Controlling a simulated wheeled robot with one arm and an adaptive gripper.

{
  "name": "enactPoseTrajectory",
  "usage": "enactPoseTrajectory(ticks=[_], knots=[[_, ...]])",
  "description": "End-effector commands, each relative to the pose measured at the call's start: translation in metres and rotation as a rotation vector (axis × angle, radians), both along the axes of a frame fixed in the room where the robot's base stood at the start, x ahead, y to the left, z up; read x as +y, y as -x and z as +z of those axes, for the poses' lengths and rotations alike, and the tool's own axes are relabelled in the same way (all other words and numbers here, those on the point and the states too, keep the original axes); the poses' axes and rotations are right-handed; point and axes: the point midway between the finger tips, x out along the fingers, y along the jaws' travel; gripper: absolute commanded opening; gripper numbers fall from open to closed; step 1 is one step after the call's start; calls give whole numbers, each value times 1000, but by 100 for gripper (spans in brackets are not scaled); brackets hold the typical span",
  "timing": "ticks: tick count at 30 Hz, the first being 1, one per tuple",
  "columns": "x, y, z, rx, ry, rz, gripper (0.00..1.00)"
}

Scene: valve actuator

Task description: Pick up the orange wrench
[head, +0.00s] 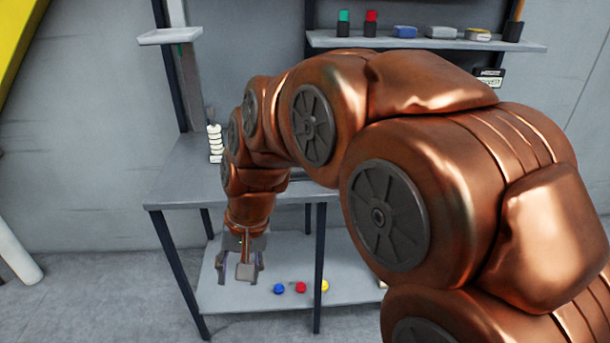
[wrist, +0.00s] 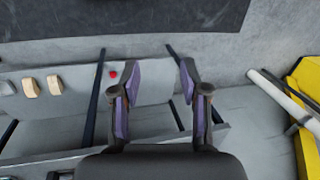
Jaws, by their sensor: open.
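I cannot make out an orange wrench in either view. My copper-coloured arm crosses the head view and hides part of the workbench. My gripper (head: 241,274) points down at the front of the bench, in front of its lower shelf (head: 240,297). In the wrist view my gripper (wrist: 157,78) has its two purple-lined fingers spread apart, with nothing between them.
The grey workbench (head: 175,187) has dark legs. Blue (head: 279,288), red (head: 301,287) and yellow (head: 325,286) round pieces sit on its lower shelf. A wall shelf (head: 330,40) holds small items. A white stacked object (head: 215,143) stands at the bench's back.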

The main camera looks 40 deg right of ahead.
Motion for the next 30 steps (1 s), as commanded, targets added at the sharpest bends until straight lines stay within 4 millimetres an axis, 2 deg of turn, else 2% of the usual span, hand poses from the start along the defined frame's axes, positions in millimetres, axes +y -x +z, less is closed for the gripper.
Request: enactPoseTrajectory(ticks=[1,3,5,8,11,12,16,18,21,25,30], knots=[[-15,-26,-11,-32,-31,-99,45],[-37,-59,-13,-76,-73,-234,45],[-60,-85,-14,-114,-111,-350,45],[-107,-124,-16,-182,-176,-548,45],[-165,-155,-19,-250,-238,-749,45],[-191,-165,-20,-277,-264,-829,45],[-276,-183,-23,-371,-343,-1073,45],[-317,-185,-24,-412,-379,-1182,45],[-365,-183,-26,-463,-418,-1305,45],[-402,-178,-25,-507,-449,-1398,45],[-416,-181,-29,-521,-462,-1432,45]])
